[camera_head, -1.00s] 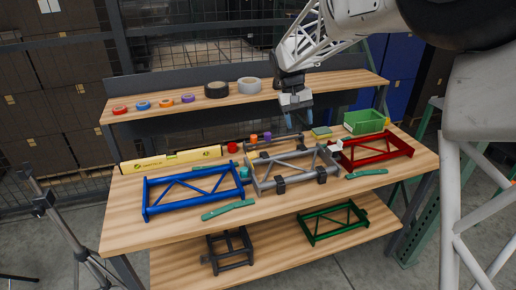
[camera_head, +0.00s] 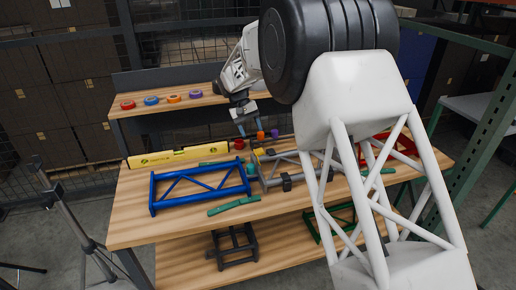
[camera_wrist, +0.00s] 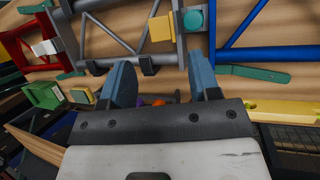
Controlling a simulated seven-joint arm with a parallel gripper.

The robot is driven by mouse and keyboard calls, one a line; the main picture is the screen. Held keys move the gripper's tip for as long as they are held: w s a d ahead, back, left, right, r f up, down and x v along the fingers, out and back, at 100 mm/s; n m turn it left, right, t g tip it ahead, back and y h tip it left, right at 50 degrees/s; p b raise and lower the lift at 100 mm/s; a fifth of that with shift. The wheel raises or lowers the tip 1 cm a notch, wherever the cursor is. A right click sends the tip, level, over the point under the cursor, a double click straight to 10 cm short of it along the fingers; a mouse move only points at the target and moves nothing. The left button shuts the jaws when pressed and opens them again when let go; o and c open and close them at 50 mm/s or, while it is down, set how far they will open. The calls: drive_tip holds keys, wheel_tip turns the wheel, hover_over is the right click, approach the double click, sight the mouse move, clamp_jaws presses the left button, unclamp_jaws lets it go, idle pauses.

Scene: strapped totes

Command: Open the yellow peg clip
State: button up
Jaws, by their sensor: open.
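A small yellow block-like piece (camera_wrist: 160,28), which looks like the yellow peg clip, sits at the end of the grey truss frame (camera_wrist: 110,35) in the wrist view. A teal round knob (camera_wrist: 195,19) is right beside it. In the head view the yellow piece (camera_head: 259,152) is small, and I cannot tell whether it is open or shut. My gripper (camera_wrist: 162,76) has its two blue fingers apart with nothing held between them. In the head view my gripper (camera_head: 248,132) hangs over the bench behind the yellow piece, apart from it.
A blue frame (camera_head: 200,188) lies left of the grey frame; a red frame (camera_head: 403,147) is at the right, partly hidden by my arm. A yellow level (camera_head: 180,156), green bars (camera_head: 234,206) and small coloured cylinders (camera_head: 261,135) lie around. The bench front is mostly clear.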

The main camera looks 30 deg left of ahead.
sight(260, 151)
drive_tip(key=shift+f, duration=0.1)
drive_tip(key=shift+x, duration=3.8)
drive_tip(key=shift+d, duration=0.1)
drive_tip(key=c, duration=0.8)
drive_tip(key=shift+w, duration=0.1)
drive_tip(key=shift+d, duration=0.1)
drive_tip(key=shift+w+d+f+n+g+y, duration=0.3)
drive_tip(key=shift+w+d+g+y, duration=0.35)
drive_tip(key=shift+g+y, duration=0.45)
drive_tip(key=shift+w+d+f+n+g+y, duration=0.25)
drive_tip(key=shift+w+d+g+y, duration=0.4)
drive_tip(key=shift+g+y, duration=0.4)
